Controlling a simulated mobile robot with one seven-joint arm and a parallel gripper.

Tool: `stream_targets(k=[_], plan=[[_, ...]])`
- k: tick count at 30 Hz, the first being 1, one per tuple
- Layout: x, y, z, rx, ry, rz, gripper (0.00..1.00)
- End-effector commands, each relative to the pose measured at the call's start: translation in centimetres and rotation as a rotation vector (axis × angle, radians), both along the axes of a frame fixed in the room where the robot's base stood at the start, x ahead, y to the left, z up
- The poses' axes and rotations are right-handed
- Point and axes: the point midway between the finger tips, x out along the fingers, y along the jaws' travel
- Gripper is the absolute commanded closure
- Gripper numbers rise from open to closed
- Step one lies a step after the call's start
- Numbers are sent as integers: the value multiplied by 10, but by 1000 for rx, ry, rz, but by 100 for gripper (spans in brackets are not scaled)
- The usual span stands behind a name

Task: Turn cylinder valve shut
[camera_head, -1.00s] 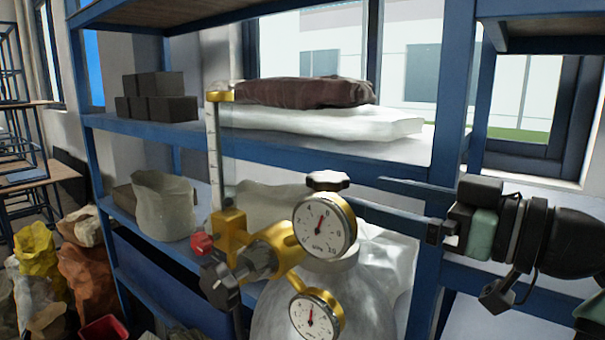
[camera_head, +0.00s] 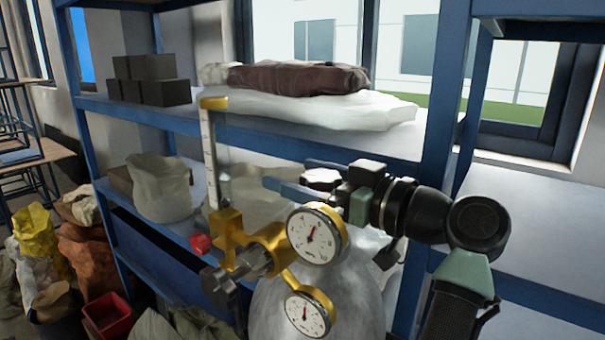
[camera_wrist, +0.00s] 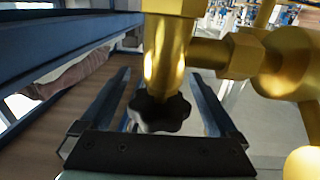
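The gas cylinder (camera_head: 345,290) is pale and stands in front of the shelf. Its dark lobed valve knob (camera_head: 320,177) is on top. In the wrist view the knob (camera_wrist: 160,113) hangs on a brass stem. My gripper (camera_head: 288,172) reaches in from the right at knob height. Its two fingers are open, one on each side of the knob, with gaps between knob and fingers in the wrist view (camera_wrist: 160,80). The brass regulator (camera_head: 262,245) carries two round gauges, a clear flow tube, a red knob and a larger black knob (camera_head: 220,284).
The blue shelf (camera_head: 270,150) stands close behind the cylinder. It holds dark blocks (camera_head: 150,80), white and maroon bags (camera_head: 300,78) and a pale sack (camera_head: 160,188). Its post (camera_head: 440,110) is close to my arm. More sacks (camera_head: 85,260) lie at the left.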

Motion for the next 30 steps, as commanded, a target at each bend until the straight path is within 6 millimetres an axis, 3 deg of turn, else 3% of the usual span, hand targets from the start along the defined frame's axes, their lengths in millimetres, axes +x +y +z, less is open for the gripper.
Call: stream_targets(k=[1, 13, 19, 30], plan=[[0, 0, 0, 0, 0, 0, 16], [0, 0, 0, 0, 0, 0, 86], [1, -1, -4, -6, -1, -56, 86], [7, -8, -1, -4, -1, -356, 86]])
